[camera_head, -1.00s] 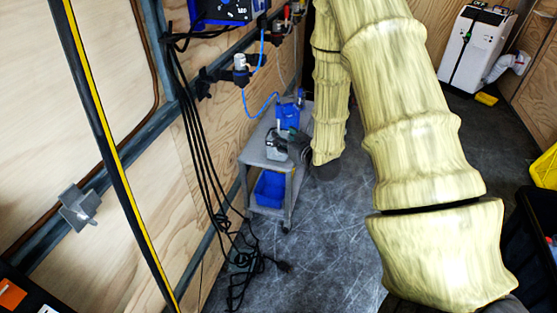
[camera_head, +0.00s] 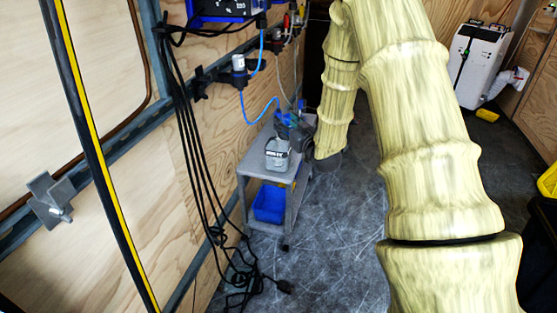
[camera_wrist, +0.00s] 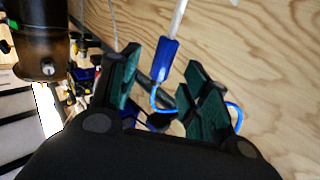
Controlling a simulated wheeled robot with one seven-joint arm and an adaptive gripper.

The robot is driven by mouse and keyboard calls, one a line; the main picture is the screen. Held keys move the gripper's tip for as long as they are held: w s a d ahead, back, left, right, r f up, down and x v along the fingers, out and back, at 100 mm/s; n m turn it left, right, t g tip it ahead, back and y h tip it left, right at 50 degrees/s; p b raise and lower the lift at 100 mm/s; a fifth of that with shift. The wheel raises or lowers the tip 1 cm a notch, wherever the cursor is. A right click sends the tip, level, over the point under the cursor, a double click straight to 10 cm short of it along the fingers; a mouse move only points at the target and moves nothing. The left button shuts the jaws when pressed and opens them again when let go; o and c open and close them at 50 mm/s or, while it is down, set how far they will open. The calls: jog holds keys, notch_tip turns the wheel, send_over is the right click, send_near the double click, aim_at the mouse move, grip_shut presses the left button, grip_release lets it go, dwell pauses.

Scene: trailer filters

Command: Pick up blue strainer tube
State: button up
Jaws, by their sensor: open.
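A blue tube end (camera_wrist: 163,60) shows in the wrist view, with a pale hose running up from it and a thin blue curved line (camera_wrist: 158,103) below. It lies between my gripper's fingers in the picture, against the plywood wall, and I see no contact. Which blue piece is the strainer tube is not certain. My gripper (camera_wrist: 158,78) is open, with dark green finger pads. In the head view my gripper (camera_head: 292,128) is a small dark shape above the cart, with blue parts around it. A blue hose (camera_head: 257,112) hangs from the wall fitting beside it.
A grey cart (camera_head: 250,165) stands along the plywood wall, with a grey labelled container (camera_head: 277,154) on top and a blue bin (camera_head: 269,203) below. Black cables (camera_head: 195,150) hang at the left. A white machine (camera_head: 478,65) stands at the back right. A dark cylinder (camera_wrist: 40,40) is near my gripper.

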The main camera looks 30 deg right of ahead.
aim_at(278, 116)
jog(key=shift+w+d+r+b, duration=0.1)
jog(key=shift+w+b, duration=0.4)
jog(key=shift+w, duration=0.9)
jog(key=shift+w+r+b, duration=0.1)
jog(key=shift+w+b, duration=0.4)
jog(key=shift+w, duration=0.85)
jog(key=shift+c, duration=0.5)
grip_shut()
